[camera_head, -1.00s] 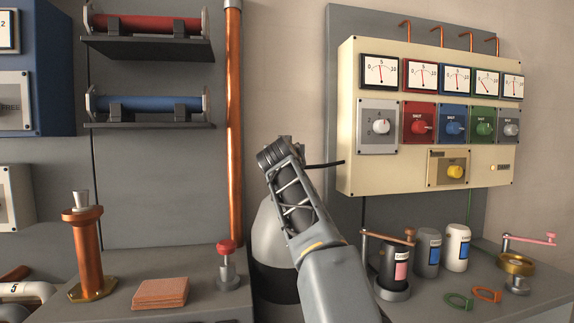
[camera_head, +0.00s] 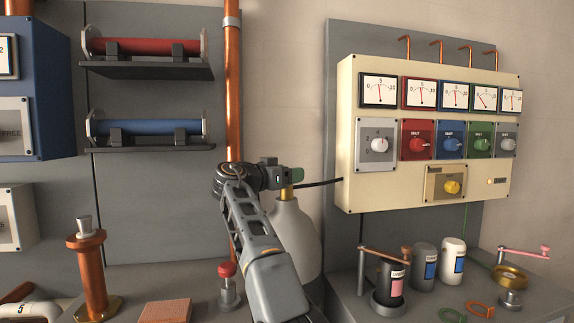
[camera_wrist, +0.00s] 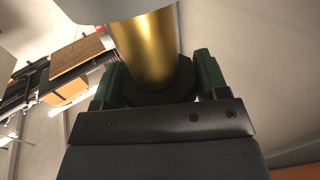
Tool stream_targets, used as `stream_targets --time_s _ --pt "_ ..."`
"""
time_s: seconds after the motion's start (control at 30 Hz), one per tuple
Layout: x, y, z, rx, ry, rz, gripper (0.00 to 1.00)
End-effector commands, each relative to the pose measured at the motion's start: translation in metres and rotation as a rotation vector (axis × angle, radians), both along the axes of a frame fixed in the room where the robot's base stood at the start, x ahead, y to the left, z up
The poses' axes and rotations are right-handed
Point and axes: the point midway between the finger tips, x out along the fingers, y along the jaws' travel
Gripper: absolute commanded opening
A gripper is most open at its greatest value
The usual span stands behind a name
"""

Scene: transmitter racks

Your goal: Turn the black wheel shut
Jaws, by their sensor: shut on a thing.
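The black wheel (camera_wrist: 172,92) shows in the wrist view at the end of a brass valve body (camera_wrist: 146,48), between my green fingers. My gripper (camera_wrist: 155,85) is shut on the wheel, one finger at each side of it. In the head view my gripper (camera_head: 291,175) is at the top of the pale grey gas bottle (camera_head: 296,240), over its brass neck (camera_head: 287,193). The wheel cannot be made out there. My arm hides the left part of the bottle.
A dark hose (camera_head: 320,183) runs from the bottle top to the cream meter panel (camera_head: 358,180) on the right. A copper pipe (camera_head: 232,95) stands close behind my wrist. A red-topped post (camera_head: 227,285) is left of my forearm. Canisters (camera_head: 453,262) stand on the right bench.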

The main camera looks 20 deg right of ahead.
Motion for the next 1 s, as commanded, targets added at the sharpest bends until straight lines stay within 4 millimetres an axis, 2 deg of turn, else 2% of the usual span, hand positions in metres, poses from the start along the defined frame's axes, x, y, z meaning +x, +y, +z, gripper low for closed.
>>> stream_targets --time_s 0.7,0.73,1.0 --pt "-0.0003 0.0009 -0.0007 -0.001 0.000 -0.070 0.44" --pt "-0.0003 0.0008 -0.0007 -0.001 0.000 -0.070 0.68" --pt "-0.0005 -0.0001 -0.0002 -0.002 -0.001 -0.070 0.93"
